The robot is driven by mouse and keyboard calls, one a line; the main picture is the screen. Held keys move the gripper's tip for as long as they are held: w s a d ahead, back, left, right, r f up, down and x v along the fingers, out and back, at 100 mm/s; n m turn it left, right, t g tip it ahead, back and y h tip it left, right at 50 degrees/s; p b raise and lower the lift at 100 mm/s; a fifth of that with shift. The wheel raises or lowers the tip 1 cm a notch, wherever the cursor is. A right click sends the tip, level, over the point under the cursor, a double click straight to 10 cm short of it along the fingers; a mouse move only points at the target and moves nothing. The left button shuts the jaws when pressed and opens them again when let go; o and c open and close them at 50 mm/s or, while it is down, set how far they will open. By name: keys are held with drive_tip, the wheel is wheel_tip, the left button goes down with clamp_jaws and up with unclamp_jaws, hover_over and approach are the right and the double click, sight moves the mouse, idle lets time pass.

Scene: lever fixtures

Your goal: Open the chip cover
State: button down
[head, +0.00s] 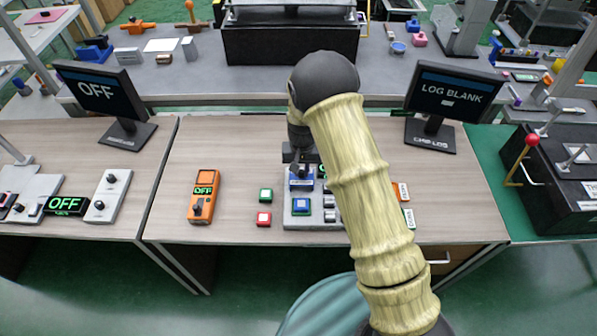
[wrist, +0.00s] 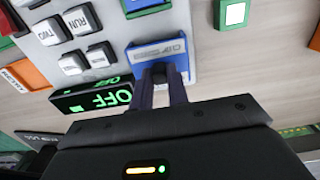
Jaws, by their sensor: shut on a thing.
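The chip cover looks to be the blue block (head: 300,184) with a pale label, at the back left of a grey panel (head: 297,222) on the middle desk. It also shows large in the wrist view (wrist: 150,51), lying flat as far as I can tell. My gripper (wrist: 161,76) is at the cover's near edge in the wrist view, its two fingers shut on a small dark tab there. In the head view my gripper (head: 301,165) comes down from behind onto the cover, and my arm hides the panel's right side.
A black OFF display (wrist: 95,97) and several grey keys (wrist: 75,35) stand close beside the cover. A green button (head: 265,195), a red button (head: 264,218) and an orange OFF box (head: 203,197) lie to the left. Monitors (head: 100,90) (head: 453,92) stand at both sides.

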sight(302, 170)
drive_tip(key=shift+w+r, duration=0.15)
drive_tip(key=shift+w, duration=0.1)
drive_tip(key=c, duration=1.4)
unclamp_jaws()
drive_tip(key=shift+o, duration=0.2)
wheel_tip(302, 170, up, 17)
drive_tip(key=b, duration=0.1)
drive_tip(key=shift+b, duration=0.4)
drive_tip(key=shift+r, duration=0.1)
